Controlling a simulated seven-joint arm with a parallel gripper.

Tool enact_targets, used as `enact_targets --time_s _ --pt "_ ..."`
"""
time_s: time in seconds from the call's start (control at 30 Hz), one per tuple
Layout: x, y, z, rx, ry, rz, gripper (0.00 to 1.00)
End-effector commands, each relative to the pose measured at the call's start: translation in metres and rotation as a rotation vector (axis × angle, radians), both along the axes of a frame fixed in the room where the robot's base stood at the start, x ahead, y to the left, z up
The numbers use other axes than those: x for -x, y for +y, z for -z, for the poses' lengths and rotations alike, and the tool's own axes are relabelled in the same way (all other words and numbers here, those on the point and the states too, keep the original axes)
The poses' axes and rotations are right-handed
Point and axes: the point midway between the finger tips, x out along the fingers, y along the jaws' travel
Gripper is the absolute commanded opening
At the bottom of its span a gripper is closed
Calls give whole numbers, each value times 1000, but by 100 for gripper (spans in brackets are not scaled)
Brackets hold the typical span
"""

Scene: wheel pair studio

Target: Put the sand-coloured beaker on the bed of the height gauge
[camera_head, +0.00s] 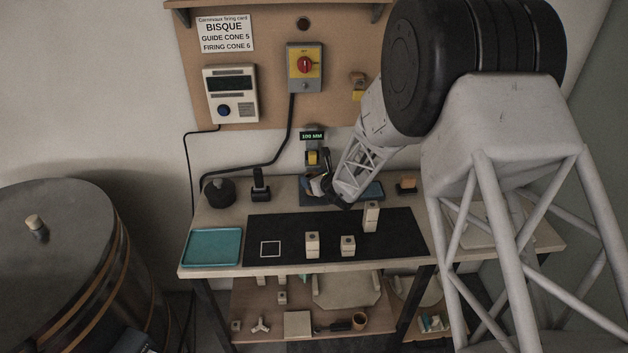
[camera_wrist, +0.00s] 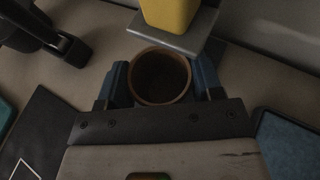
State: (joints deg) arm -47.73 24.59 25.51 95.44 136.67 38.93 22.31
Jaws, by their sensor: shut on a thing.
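The beaker (camera_wrist: 160,76) shows in the wrist view as a round tan rim with a dark, empty-looking inside. My gripper (camera_wrist: 160,84) is shut on it, with one blue finger on each side. In the head view my gripper (camera_head: 320,185) is at the back of the bench, just in front of the height gauge, and the beaker cannot be made out clearly there. The height gauge (camera_head: 312,157) has a yellow carriage and a 100 MM display. In the wrist view its yellow block and grey plate (camera_wrist: 178,42) lie just beyond the beaker's far rim. The bed is mostly hidden.
A black mat (camera_head: 285,220) carries several pale blocks and a white square outline. A teal tray (camera_head: 213,263) is at the left. A dark round object (camera_head: 219,193) and a black stand (camera_head: 260,185) stand left of the gauge; a blue tray (camera_head: 372,190) lies right of my gripper.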

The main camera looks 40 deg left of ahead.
Motion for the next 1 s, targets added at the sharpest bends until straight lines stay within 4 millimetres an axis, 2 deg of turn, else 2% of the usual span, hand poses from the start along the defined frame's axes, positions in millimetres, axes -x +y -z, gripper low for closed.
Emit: enact_targets --time_s 0.53,0.57,0.7,1.0 --pt "0 0 7 -1 0 0 34" --pt "0 0 7 -1 0 0 63" --pt "0 0 6 -1 0 0 85" --pt "0 0 6 -1 0 0 86"
